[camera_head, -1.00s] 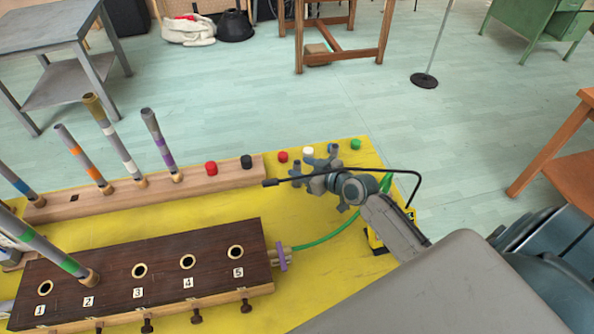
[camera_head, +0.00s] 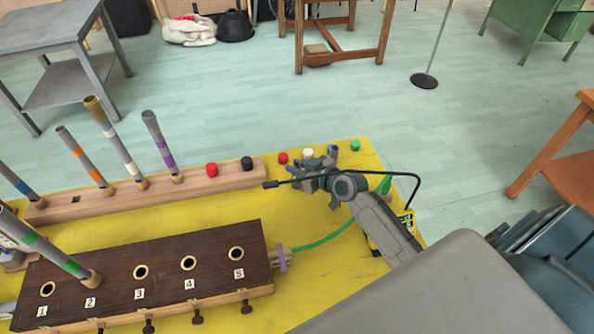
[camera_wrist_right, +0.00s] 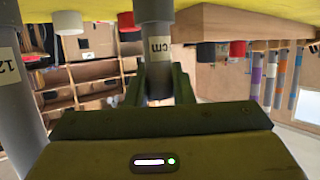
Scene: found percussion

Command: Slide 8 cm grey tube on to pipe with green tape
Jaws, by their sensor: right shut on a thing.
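The pipe with green tape (camera_head: 50,251) stands tilted in the picture at hole 2 of a dark wooden block, at the lower left of the head view. Its top runs toward the left picture edge. My right gripper (camera_head: 318,170) is over the far right of the yellow surface, well right of that pipe. In the right wrist view, its fingers (camera_wrist_right: 160,88) are shut on a grey tube (camera_wrist_right: 156,68) with a pale label reading "cm"; the number is not readable. My left gripper is not in view.
The dark block (camera_head: 205,252) has open numbered holes. Behind it, a wooden rail (camera_head: 220,184) holds upright taped pipes. Coloured caps, including a green one (camera_head: 355,145), are near the far edge. Another grey tube (camera_wrist_right: 20,95), labelled 12, stands beside my gripper in the wrist view.

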